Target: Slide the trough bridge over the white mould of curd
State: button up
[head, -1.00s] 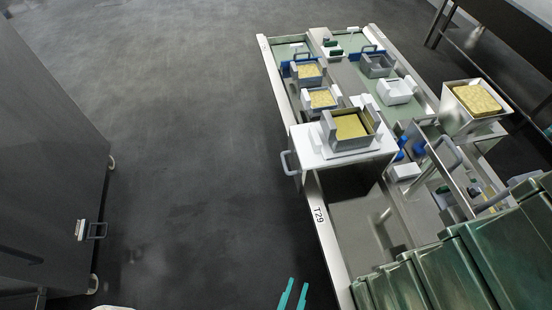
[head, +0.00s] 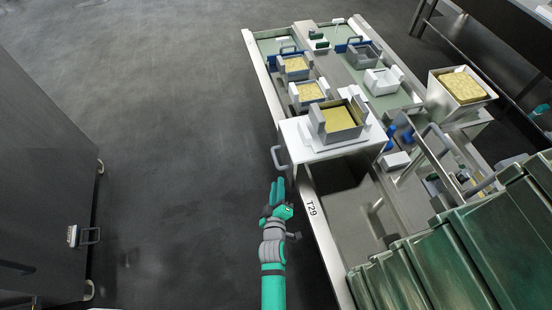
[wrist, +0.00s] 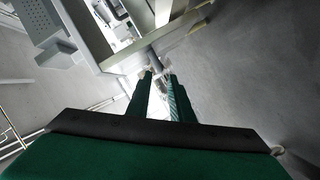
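The trough bridge (head: 316,150) is a pale box-like stand across the trough, with a grey loop handle (head: 279,158) on its left end. A grey mould of yellow curd (head: 341,135) stands on its top. A white mould (head: 382,82) sits farther back at the right; I cannot make out curd in it. My gripper (head: 278,184) is just below the handle in the head view, its teal fingers pointing at it. In the wrist view my gripper (wrist: 160,76) has a narrow gap between its fingers, with a grey bar, seemingly the handle (wrist: 153,58), just beyond the tips.
A grey mould (head: 363,55) is at the back. A curd-filled box (head: 461,88) stands at the right. Green crates (head: 470,235) fill the lower right.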

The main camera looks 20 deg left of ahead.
aim_at(276, 158)
jog(key=shift+n, duration=0.5)
jog(key=x, duration=0.4)
jog(key=a+x, duration=0.1)
jog(key=x, duration=0.4)
jog(key=r+x, duration=0.1)
jog(key=x, duration=0.3)
jog(key=shift+w+a, duration=0.25)
jog(key=shift+a, duration=0.1)
jog(key=shift+c, duration=0.3)
grip_shut()
